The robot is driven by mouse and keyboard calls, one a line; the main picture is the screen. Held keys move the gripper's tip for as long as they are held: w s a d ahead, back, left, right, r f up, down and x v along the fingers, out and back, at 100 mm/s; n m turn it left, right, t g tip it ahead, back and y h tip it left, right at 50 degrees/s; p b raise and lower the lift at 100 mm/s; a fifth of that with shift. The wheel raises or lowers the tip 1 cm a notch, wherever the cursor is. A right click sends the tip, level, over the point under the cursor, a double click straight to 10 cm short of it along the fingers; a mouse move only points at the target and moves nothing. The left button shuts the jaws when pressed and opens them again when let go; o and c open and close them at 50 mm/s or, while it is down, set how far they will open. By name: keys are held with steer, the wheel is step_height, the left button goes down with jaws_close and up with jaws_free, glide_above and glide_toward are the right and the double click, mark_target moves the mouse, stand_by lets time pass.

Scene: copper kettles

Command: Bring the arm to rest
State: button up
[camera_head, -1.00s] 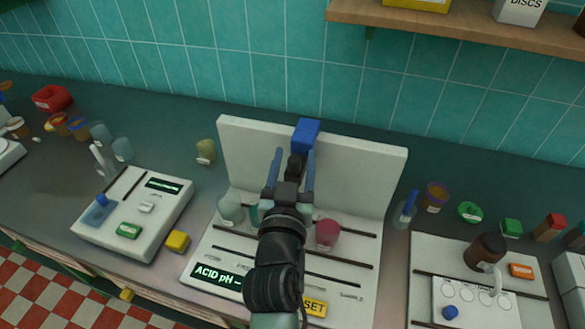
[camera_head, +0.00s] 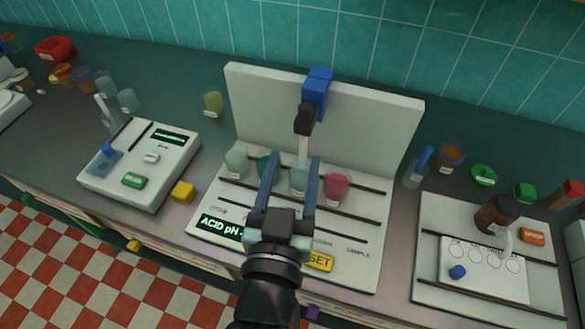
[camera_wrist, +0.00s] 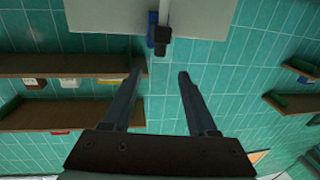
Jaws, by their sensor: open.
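My gripper (camera_head: 290,168) is open and empty in the head view. Its two long fingers reach up over the white ACID pH station (camera_head: 330,230), in front of its upright back panel (camera_head: 260,105). The arm comes up from the bottom of the head view. A blue-topped probe holder (camera_head: 318,85) stands on the panel, with a black part below it. It also shows in the wrist view (camera_wrist: 152,35).
A clear beaker (camera_head: 298,180), a pink beaker (camera_head: 336,187) and a pale beaker (camera_head: 236,162) stand on the station. A white device (camera_head: 150,160) is left and a tray with a brown jug (camera_head: 497,214) right. Shelves (camera_wrist: 60,65) line the wall in the wrist view.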

stand_by(0.5)
step_height(320, 180, up, 24)
steer(key=w+d+t, duration=0.2)
steer(key=w+t, duration=0.1)
steer(key=t, duration=0.2)
steer(key=s+r+n+t+y, duration=0.15)
steer(key=s+r, duration=0.25)
steer(key=r, duration=0.5)
steer(key=s+r+t, duration=0.3)
steer(key=r, duration=0.5)
step_height(320, 180, down, 37)
steer(key=b, duration=3.6)
steer(key=shift+f+b, duration=0.15)
steer(key=shift+b, duration=0.15)
steer(key=shift+a, duration=0.1)
steer(key=shift+y, duration=0.35)
